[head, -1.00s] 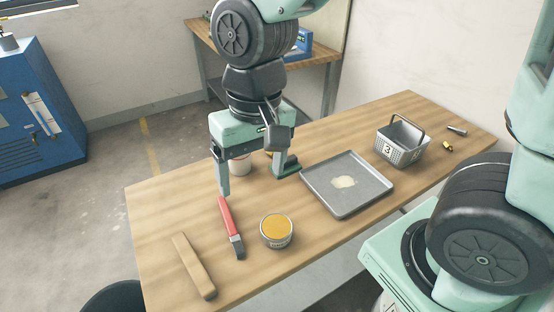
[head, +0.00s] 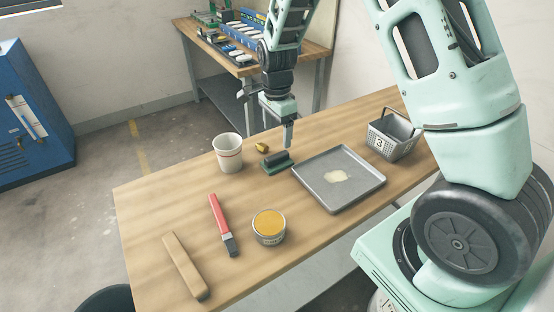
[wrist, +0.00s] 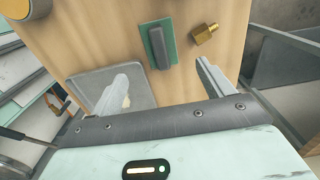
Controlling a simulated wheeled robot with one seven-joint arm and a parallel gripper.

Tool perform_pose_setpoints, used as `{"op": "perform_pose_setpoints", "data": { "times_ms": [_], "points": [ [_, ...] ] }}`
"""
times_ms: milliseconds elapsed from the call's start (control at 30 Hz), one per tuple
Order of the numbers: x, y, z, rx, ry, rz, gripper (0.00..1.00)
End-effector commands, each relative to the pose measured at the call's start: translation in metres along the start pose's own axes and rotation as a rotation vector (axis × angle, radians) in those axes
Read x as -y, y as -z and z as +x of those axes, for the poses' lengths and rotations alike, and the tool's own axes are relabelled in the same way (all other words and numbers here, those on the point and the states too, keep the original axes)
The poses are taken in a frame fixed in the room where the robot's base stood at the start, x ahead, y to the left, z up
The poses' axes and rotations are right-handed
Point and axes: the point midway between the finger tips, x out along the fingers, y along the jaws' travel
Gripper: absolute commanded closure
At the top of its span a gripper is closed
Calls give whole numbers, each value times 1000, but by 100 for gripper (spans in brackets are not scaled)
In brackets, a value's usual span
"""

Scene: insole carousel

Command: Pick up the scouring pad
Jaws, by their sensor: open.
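The scouring pad (head: 277,163) is a green pad with a dark grey block on top. It lies flat on the wooden table, just left of the metal tray's back corner. In the wrist view the pad (wrist: 158,46) shows upright in the picture, beyond the fingertips and between their lines. My gripper (head: 287,138) hangs above the table's far side, just behind and above the pad, with one finger clearly seen. In the wrist view my gripper (wrist: 166,65) has its two fingers wide apart, with nothing between them.
The grey tray (head: 361,197) with a pale patch lies right of the pad. A brass fitting (head: 262,147) and a white cup (head: 228,152) stand close on the left. A basket (head: 393,140), tin (head: 269,228), red-handled brush (head: 219,220) and wooden bar (head: 184,266) are farther off.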

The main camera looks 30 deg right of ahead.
Motion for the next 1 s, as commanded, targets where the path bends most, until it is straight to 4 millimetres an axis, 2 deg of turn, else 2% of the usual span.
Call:
{"op": "perform_pose_setpoints", "data": {
  "times_ms": [100, 200, 467, 800, 1000],
  "points": [
    [-1, 0, 23, 1, -6, 1, 20],
    [-1, 0, 37, 1, -4, 0, 20],
    [0, 0, 54, 1, -3, 0, 20],
    [0, 1, 95, 1, -2, -1, 20],
    [1, 0, 100, 1, 0, -2, 20]
  ]
}}
